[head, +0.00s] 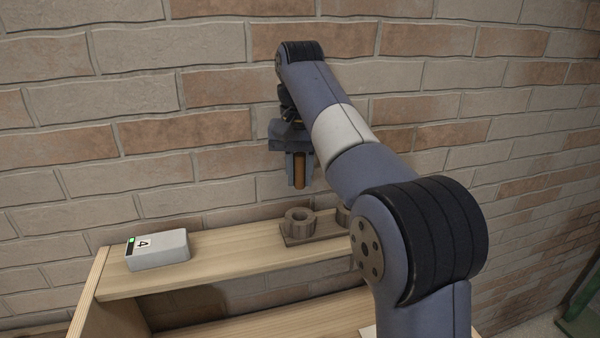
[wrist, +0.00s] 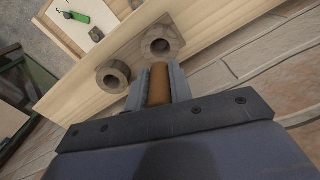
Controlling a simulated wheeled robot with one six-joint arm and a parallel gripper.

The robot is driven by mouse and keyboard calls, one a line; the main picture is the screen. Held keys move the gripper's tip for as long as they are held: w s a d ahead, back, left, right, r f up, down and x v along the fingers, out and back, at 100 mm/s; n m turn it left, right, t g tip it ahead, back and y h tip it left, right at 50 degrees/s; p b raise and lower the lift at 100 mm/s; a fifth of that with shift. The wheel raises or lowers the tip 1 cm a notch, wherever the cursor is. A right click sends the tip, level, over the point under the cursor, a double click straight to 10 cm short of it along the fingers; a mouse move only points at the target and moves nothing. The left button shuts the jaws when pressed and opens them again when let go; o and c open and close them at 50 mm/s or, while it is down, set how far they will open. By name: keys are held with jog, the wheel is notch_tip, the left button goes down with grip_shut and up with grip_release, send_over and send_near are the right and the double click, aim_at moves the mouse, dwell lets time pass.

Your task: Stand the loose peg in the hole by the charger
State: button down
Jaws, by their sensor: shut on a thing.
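The brown peg (head: 299,172) is upright between the fingers of my gripper (head: 300,184), which is shut on it. It also shows in the wrist view (wrist: 159,85). The peg is in the air, above and behind the shelf-top holder (head: 286,238). The holder has two round collars with holes. The one nearer the charger (head: 300,221) is empty and shows in the wrist view (wrist: 160,40). The other collar (wrist: 113,76) also looks empty; my arm partly hides it in the head view. The charger (head: 158,250) is a white box marked 4, left of the holder.
The wooden shelf top (head: 225,240) is clear between charger and holder. A brick wall (head: 150,130) stands close behind.

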aim_at(300, 188)
jog(key=shift+f+b, duration=1.45)
jog(key=shift+f, duration=1.55)
jog(key=shift+f, duration=0.1)
jog(key=shift+f+b, duration=0.55)
jog(key=shift+f, duration=0.35)
jog(key=shift+r, duration=0.15)
jog(key=shift+r+p, duration=0.85)
jog(key=shift+p, duration=0.45)
jog(key=shift+f, duration=0.2)
jog(key=shift+f+b, duration=0.65)
jog(key=shift+f, duration=0.25)
